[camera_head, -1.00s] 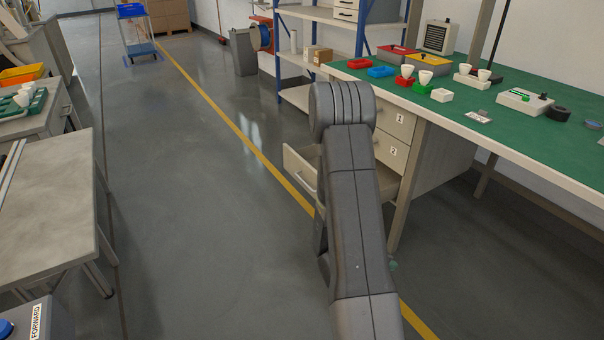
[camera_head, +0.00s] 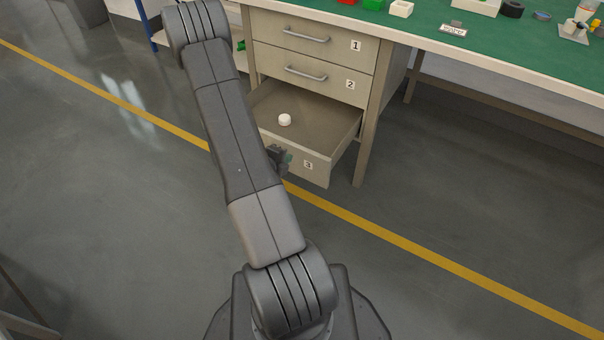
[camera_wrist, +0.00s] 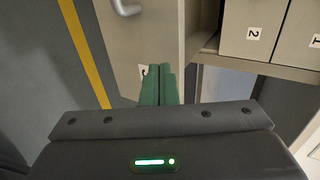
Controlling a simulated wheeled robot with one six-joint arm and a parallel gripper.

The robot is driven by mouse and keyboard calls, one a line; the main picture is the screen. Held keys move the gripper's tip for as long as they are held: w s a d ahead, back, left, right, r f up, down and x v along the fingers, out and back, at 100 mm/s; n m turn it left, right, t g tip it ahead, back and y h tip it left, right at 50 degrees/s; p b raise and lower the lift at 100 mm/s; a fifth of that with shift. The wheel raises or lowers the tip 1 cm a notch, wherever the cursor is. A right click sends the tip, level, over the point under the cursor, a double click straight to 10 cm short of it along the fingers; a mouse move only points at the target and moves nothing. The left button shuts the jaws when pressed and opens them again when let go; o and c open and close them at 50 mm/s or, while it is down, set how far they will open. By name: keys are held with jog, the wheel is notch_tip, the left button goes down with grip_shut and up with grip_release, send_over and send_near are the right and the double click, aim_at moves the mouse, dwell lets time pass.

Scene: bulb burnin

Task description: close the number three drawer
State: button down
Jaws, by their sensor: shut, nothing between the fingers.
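The number three drawer (camera_head: 312,166) is the lowest in the beige cabinet under the green bench and stands pulled out. A small white round object (camera_head: 284,120) lies inside it. My gripper (camera_head: 287,159) is at the outer face of this drawer, left of the "3" label, and mostly hidden behind my arm. In the wrist view, my green fingertips (camera_wrist: 158,85) are together and empty. They overlap the drawer's front panel (camera_wrist: 150,35) and partly cover its label. Part of its handle (camera_wrist: 126,8) shows there. I cannot tell whether the fingers touch the panel.
Drawer one (camera_head: 315,35) and drawer two (camera_head: 312,75) above are shut. The green bench top (camera_head: 480,45) holds small trays and parts. A cabinet leg (camera_head: 366,150) stands right of the open drawer. The floor around the yellow line (camera_head: 420,258) is clear.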

aim_at(296, 149)
jog(key=shift+w+d+r, duration=0.1)
jog(key=shift+w+d, duration=0.15)
jog(key=shift+w, duration=0.35)
jog(key=shift+w+d, duration=0.2)
jog(key=shift+w, duration=0.4)
jog(key=shift+w+d, duration=0.4)
jog(key=shift+w, duration=0.1)
